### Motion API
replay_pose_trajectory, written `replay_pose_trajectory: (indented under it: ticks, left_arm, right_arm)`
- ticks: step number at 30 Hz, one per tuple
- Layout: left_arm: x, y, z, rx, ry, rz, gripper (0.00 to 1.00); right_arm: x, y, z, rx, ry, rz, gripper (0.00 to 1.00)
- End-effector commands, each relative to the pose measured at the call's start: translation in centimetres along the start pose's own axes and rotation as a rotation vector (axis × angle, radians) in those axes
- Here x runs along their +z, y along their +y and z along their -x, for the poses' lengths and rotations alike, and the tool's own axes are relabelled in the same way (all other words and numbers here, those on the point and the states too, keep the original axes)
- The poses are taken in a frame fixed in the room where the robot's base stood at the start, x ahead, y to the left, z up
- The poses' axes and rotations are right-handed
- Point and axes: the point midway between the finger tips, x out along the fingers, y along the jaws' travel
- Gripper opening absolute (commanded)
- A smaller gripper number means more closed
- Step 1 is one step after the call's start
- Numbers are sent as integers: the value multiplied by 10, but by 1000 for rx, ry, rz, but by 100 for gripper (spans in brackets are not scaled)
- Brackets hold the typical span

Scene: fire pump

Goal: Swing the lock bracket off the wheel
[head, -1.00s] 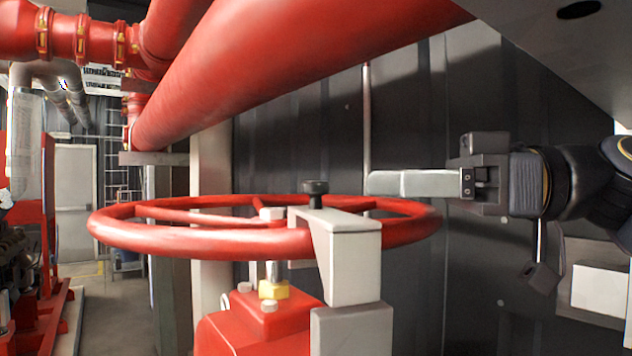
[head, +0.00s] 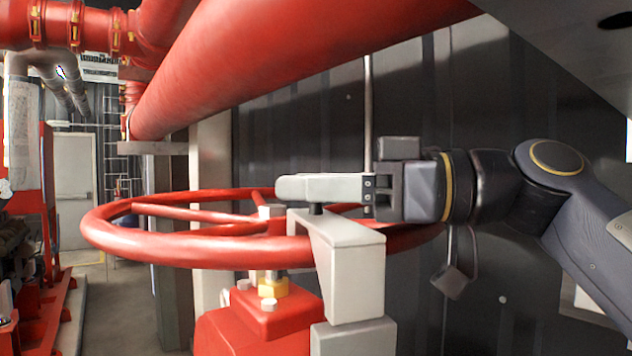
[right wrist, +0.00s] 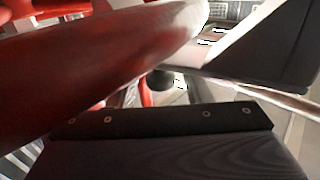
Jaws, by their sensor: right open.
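The red handwheel (head: 150,250) lies level on its red valve body (head: 262,333). The pale grey lock bracket (head: 352,262) sits over the wheel's near rim, its top plate across the rim and its upright face hanging down in front. A short dark knob (head: 316,209) stands on the bracket's top, partly covered by my right gripper's fingers. My right gripper (head: 284,187) reaches in from the right, open, with its pale fingers level just above the knob; I cannot tell whether they touch it. My left gripper is not in view.
A thick red pipe (head: 300,55) slants above the wheel. A grey block (head: 352,338) stands under the bracket. A dark panelled wall (head: 480,110) is behind. Red machinery (head: 45,300) stands at the far left, with open floor (head: 115,300) beside it. The right wrist view is blurred.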

Motion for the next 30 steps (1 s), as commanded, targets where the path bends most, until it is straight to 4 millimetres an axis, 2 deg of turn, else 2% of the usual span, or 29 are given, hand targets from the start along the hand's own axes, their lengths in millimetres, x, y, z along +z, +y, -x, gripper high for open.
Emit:
replay_pose_trajectory:
  ticks: [1, 9, 12, 22, 30]
  left_arm:
    - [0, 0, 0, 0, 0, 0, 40]
    - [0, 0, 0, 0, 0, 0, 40]
    - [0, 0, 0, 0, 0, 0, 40]
    - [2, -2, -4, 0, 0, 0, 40]
    - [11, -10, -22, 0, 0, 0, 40]
  right_arm:
    - [0, 0, 0, 0, 0, 0, 45]
    - [0, 0, 0, 0, 0, 0, 10]
    - [0, 0, 0, 0, 0, 0, 0]
    - [0, -2, 1, 0, 9, 17, 0]
    - [-8, -12, 7, 0, 69, 132, 0]
